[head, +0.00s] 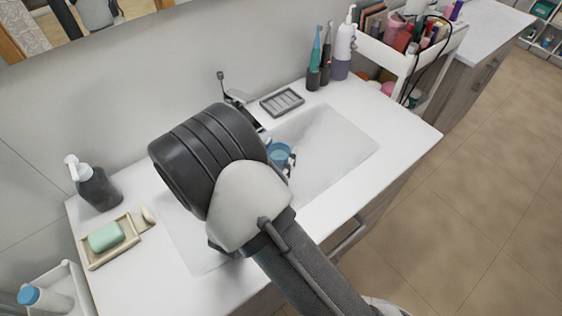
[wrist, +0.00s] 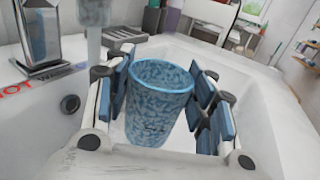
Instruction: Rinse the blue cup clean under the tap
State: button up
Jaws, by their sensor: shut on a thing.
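The blue cup (wrist: 158,108) is upright between the blue-padded fingers of my gripper (wrist: 165,105), which is shut on it. Its outside is mottled with greyish patches; its inside is mostly hidden. In the head view a little of the cup (head: 279,153) shows past my arm, over the basin. The chrome tap (wrist: 42,36) stands at the upper left of the wrist view. A pale vertical column (wrist: 94,35) hangs beside it, left of and behind the cup; I cannot tell if it is water. In the head view the tap lever (head: 238,97) rises behind my arm.
The white basin (head: 335,150) is open to the right of the cup. A soap dish (head: 95,258) and dark dispenser (head: 95,186) stand left. A filled cart (head: 415,50) is at right.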

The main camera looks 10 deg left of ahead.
jog(key=shift+s+d+r, duration=0.1)
jog(key=shift+d, duration=0.2)
jog(key=s+d+r+p, duration=0.3)
jog(key=r+p, duration=0.1)
jog(key=r, duration=0.1)
jog(key=shift+s+r+p, duration=0.4)
jog(key=shift+d, duration=0.15)
dwell(0.8)
